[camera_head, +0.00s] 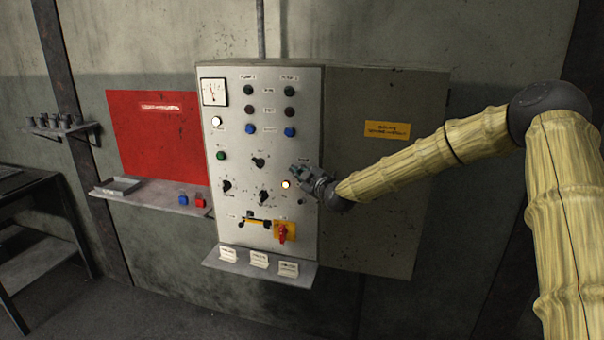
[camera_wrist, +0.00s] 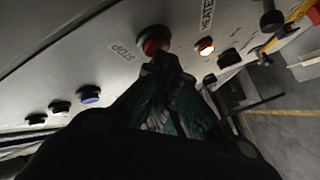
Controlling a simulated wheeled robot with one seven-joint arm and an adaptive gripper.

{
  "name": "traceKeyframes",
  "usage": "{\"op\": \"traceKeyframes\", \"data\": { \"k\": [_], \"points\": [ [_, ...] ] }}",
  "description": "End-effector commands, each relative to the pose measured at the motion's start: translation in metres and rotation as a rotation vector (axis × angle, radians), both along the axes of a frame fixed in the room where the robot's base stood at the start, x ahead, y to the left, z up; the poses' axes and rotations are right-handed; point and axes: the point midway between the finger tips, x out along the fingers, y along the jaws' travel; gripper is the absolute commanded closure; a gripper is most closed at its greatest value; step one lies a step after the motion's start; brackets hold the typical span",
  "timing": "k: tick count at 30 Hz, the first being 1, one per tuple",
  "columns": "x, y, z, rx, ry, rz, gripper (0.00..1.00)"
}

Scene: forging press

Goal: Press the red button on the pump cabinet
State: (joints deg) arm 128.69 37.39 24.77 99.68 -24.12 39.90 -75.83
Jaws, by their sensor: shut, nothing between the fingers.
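The pump cabinet (camera_head: 241,180) is a grey panel on the wall with rows of buttons, knobs and a dial gauge. In the wrist view the red button (camera_wrist: 153,41) stands out from the panel beside a label reading STOP. My gripper (camera_head: 299,171) is shut and empty at the right side of the panel. In the wrist view its fingertips (camera_wrist: 165,62) are right at the red button and overlap its lower edge; I cannot tell whether they touch it. In the head view my gripper hides the red button.
A lit lamp (camera_head: 286,184) is close to my fingertips. A red handle on a yellow plate (camera_head: 259,224) is lower on the panel. A ledge with white tags (camera_head: 213,262) juts out below. A wall shelf (camera_head: 150,200) holds a blue and a red block.

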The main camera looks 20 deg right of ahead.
Motion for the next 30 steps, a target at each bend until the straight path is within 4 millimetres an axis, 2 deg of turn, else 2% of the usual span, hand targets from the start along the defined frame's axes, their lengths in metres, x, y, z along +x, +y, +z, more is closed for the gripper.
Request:
{"op": "traceKeyframes", "data": {
  "k": [17,30],
  "points": [
    [0.002,-0.002,0.0,0.0,-0.001,-0.001,1.0],
    [-0.011,0.007,0.0,-0.001,-0.001,0.001,1.0]
  ]
}}
